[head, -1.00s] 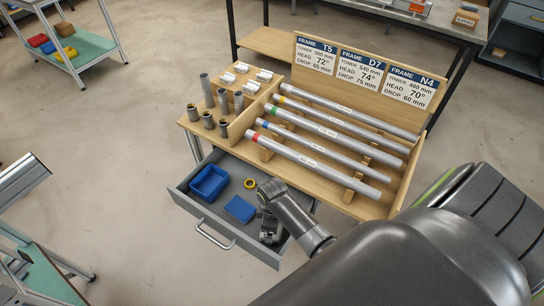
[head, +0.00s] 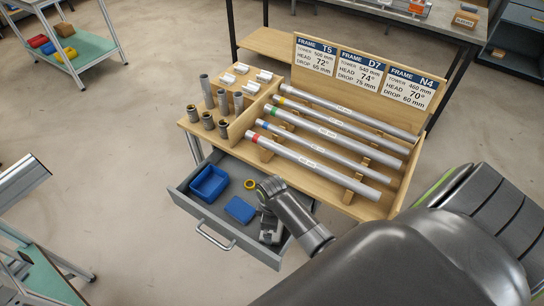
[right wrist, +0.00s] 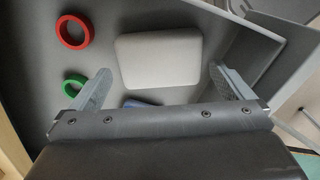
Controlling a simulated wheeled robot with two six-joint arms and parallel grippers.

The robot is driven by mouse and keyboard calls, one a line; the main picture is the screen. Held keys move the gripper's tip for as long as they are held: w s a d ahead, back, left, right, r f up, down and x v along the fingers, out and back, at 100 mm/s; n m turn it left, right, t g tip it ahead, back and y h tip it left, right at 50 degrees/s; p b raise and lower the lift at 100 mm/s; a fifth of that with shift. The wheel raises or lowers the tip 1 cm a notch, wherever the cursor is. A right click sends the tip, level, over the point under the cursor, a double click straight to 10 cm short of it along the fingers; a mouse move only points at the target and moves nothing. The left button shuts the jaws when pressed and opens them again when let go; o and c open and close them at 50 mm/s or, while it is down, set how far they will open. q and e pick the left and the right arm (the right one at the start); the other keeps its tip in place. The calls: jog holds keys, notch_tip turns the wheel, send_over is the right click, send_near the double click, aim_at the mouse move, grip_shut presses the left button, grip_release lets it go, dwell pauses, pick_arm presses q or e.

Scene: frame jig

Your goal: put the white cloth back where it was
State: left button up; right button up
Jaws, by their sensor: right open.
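The white cloth (right wrist: 160,60) looks like a flat, folded pad with rounded corners. It lies on the grey drawer floor in the right wrist view; in the head view I cannot make it out, with my right arm over that part of the drawer. My right gripper (right wrist: 159,72) is open, one finger on each side of the cloth's near part, with nothing clamped. Whether the fingers touch it or are above it is unclear. In the head view the right gripper (head: 271,229) is inside the open drawer (head: 183,199), at its right. My left gripper is not in view.
The drawer also holds a blue bin (head: 209,183), a blue pad (head: 240,209) and a yellow ring (head: 250,184). Red (right wrist: 73,31) and green (right wrist: 74,86) rings lie left of the cloth. Metal tubes (head: 320,160) rest on the wooden jig above the drawer.

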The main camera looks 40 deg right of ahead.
notch_tip(320, 180, up, 10)
dwell(0.4)
dwell(0.4)
